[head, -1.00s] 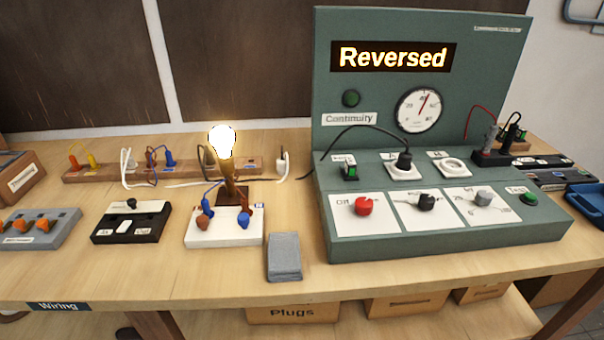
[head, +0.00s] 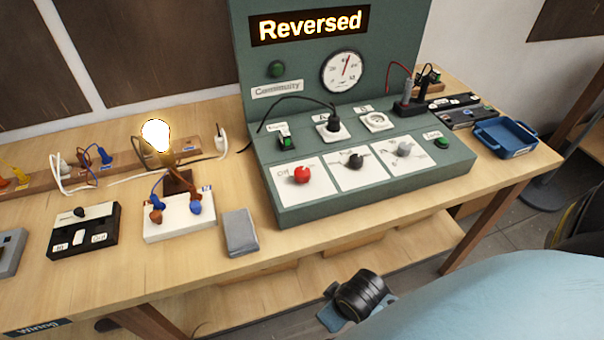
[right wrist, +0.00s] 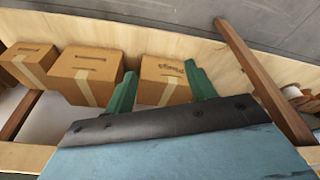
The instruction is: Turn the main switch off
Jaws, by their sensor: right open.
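The grey-green test panel (head: 300,205) stands on the bench with its sign lit "Reversed". A red knob (head: 302,174) sits on a white plate marked "Off" at the left of the front row. The bulb (head: 156,136) glows. My right gripper (right wrist: 163,88) is open and empty in the right wrist view, its two green fingers apart, facing boxes under the bench, away from the panel. My left gripper is not in view.
A black knob (head: 356,161), a grey knob (head: 404,150) and a green button (head: 442,143) share the panel. A black plug with a cable (head: 333,124) stands behind them. A grey block (head: 240,232) lies left of the panel. Cardboard boxes (right wrist: 85,75) stand below.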

